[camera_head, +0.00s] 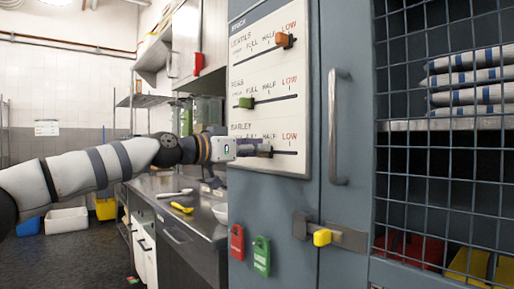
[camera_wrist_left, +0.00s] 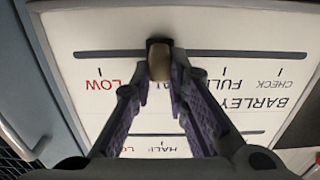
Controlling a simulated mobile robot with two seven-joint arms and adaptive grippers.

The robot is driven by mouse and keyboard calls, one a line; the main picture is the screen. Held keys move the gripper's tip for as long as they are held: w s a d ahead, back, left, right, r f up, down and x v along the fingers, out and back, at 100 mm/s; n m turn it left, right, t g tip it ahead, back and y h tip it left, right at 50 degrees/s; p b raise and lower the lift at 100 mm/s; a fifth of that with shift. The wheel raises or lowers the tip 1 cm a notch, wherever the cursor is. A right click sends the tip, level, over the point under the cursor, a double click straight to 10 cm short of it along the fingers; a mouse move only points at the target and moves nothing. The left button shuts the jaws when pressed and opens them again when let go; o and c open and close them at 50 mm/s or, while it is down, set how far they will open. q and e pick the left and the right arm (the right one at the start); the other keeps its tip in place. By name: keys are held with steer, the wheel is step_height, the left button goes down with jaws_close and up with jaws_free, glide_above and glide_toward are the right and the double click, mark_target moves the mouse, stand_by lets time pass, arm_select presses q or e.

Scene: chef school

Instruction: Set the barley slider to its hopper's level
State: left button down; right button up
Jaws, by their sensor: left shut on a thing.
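The barley slider's brown knob (camera_wrist_left: 159,62) sits on the dark horizontal track (camera_wrist_left: 265,55) in the left wrist view, where the lettering is upside down. The knob is between the LOW mark and the FULL mark, covering part of the HALF word. My left gripper (camera_wrist_left: 160,75) is shut on the knob. In the head view my left gripper (camera_head: 258,148) is at the barley row of the stock board (camera_head: 300,105) and hides part of that row. Glass hoppers (camera_head: 208,112) stand behind my arm, partly hidden; I cannot read their levels. My right gripper is not in view.
Above the barley row are the orange lentils knob (camera_head: 283,40) near LOW and the green peas knob (camera_head: 246,103) toward the left. A long door handle (camera_head: 337,125) and a latch with a yellow block (camera_head: 322,237) stick out. A steel counter (camera_head: 195,212) lies left of the cabinet.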

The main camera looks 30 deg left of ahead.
arm_select(q)
steer(key=shift+w+a, duration=0.1)
steer(key=c, duration=1.6)
jaws_free()
steer(key=shift+o, duration=0.2)
steer(key=v, duration=1.2)
